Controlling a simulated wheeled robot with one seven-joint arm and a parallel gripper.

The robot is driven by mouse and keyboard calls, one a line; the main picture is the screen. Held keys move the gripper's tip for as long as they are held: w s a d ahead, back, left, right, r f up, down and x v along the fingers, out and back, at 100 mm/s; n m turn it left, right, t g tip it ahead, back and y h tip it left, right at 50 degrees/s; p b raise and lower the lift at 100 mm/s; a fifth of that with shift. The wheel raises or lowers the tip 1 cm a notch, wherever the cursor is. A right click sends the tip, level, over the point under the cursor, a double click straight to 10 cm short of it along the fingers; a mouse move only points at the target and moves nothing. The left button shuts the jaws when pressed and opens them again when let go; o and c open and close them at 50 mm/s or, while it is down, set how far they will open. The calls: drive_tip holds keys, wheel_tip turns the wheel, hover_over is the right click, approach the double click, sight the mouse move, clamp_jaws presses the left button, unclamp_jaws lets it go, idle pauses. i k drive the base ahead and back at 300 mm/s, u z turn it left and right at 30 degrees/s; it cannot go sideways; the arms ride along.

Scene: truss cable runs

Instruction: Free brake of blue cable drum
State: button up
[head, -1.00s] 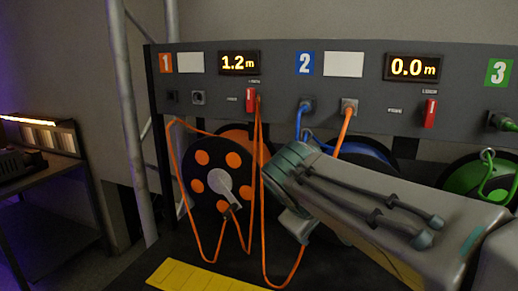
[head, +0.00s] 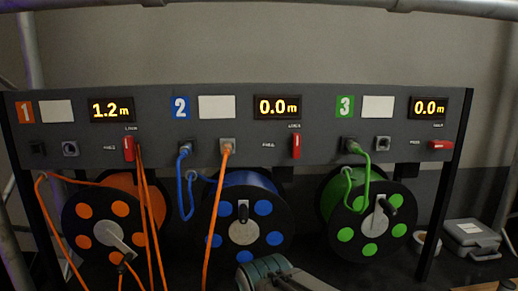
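The blue cable drum (head: 262,234) hangs under the middle of the panel, with black flange, blue discs and a crank pointing up. Its red brake lever (head: 296,146) stands upright under the upper label, which seems to read LOCK, with the FREE label to its left. Its display (head: 277,107) reads 0.0 m. A blue cable (head: 183,195) is plugged in under number 2, and an orange cable end sits in the socket to its right. Part of my arm shows at the bottom centre, below the blue drum. My gripper itself is not visible.
The orange drum (head: 100,228) is at left, its red lever (head: 129,148) upright and display at 1.2 m. The green drum (head: 368,224) is at right, its red lever (head: 440,145) horizontal. Orange cable loops hang before the left and middle drums. A grey case (head: 470,236) lies at far right.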

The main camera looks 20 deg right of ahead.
sight(296, 140)
drive_tip(key=k, duration=1.3)
drive_tip(key=u, duration=0.65)
drive_tip(key=i, duration=1.55)
drive_tip(key=z, duration=0.85)
